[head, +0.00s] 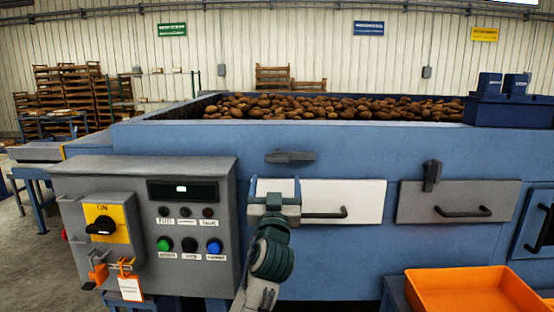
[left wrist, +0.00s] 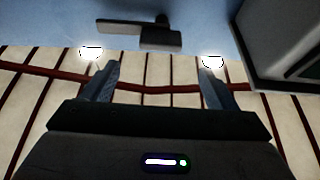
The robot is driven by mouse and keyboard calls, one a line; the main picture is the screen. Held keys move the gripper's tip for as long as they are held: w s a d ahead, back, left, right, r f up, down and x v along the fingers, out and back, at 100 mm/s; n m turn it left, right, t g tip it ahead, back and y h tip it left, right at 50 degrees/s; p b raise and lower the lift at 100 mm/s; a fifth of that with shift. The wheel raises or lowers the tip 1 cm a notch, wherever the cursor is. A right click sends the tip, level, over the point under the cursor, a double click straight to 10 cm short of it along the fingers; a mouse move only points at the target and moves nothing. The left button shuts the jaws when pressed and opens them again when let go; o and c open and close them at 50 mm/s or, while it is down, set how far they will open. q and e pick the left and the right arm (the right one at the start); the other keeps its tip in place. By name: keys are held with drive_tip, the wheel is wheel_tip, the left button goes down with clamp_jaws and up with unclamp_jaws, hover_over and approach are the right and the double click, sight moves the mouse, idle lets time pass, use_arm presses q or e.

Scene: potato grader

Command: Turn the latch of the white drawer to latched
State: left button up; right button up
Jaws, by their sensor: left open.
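The white drawer (head: 365,200) is closed in the blue machine front, with a dark bar handle (head: 325,214). Its dark grey latch (head: 291,156) sits above it and lies horizontal, its longer arm pointing right in the head view. The latch also shows in the left wrist view (left wrist: 160,37), beyond the fingertips and apart from them. My left gripper (head: 275,186) is open and empty, in front of the drawer's left part and below the latch. It hides some of the drawer front. Its two fingers also show in the left wrist view (left wrist: 157,77). My right gripper is not in view.
A grey control box (head: 145,240) with switch and buttons stands close left of my left gripper. A grey drawer (head: 460,192) with an upright latch (head: 432,176) is to the right. An orange tray (head: 475,290) sits lower right. Potatoes (head: 330,107) fill the machine top.

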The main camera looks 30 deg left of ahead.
sight(277, 162)
use_arm(q)
drive_tip(key=p+x, duration=0.2)
drive_tip(key=x, duration=0.4)
drive_tip(key=shift+a+f, duration=0.1)
drive_tip(key=shift+f, duration=0.05)
drive_tip(key=p+x, duration=0.1)
drive_tip(key=x, duration=0.1)
drive_tip(key=shift+w+a, duration=0.15)
drive_tip(key=shift+w, duration=0.2)
drive_tip(key=shift+w+a, duration=0.1)
drive_tip(key=c, duration=1.4)
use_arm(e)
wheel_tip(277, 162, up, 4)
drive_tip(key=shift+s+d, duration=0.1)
